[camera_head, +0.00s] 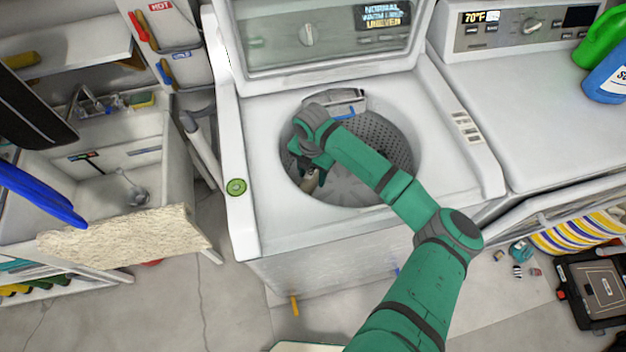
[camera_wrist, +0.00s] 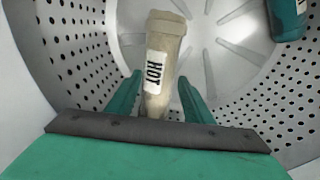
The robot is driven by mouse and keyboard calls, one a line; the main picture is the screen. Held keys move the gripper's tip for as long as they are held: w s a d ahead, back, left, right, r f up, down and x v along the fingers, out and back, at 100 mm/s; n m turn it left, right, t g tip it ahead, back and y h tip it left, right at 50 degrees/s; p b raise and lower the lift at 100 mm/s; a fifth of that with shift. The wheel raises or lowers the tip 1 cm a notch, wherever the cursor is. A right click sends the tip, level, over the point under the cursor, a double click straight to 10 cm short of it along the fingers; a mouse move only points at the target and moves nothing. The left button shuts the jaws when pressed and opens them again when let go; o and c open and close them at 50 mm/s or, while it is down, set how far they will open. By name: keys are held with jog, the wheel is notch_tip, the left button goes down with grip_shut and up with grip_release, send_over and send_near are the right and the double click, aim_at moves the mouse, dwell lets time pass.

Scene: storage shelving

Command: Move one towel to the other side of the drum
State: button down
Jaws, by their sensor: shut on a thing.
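In the head view the towel (camera_head: 311,182) shows as a small beige patch below my gripper (camera_head: 316,168), inside the drum (camera_head: 385,145) of the open washer. My arm hides part of the drum. A teal object (camera_wrist: 288,18) with a white mark lies at the top right of the wrist view, cut off by the edge.
The washer's white rim (camera_head: 240,215) surrounds the drum opening, and its raised lid (camera_head: 325,40) stands behind. A second machine (camera_head: 540,130) is on the right, with green (camera_head: 602,38) and blue (camera_head: 607,78) bottles on top. A sink (camera_head: 110,185) is on the left.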

aim_at(312, 176)
jog(key=shift+w+d+f, duration=0.1)
jog(key=shift+w+f, duration=0.05)
jog(key=shift+f, duration=0.3)
notch_tip(312, 176, down, 3)
jog(key=shift+r, duration=0.1)
jog(key=shift+d, duration=0.1)
jog(key=shift+f, duration=0.7)
jog(key=c, duration=0.9)
grip_release()
jog(key=shift+r, duration=0.1)
jog(key=r, duration=1.3)
jog(key=shift+s, duration=0.2)
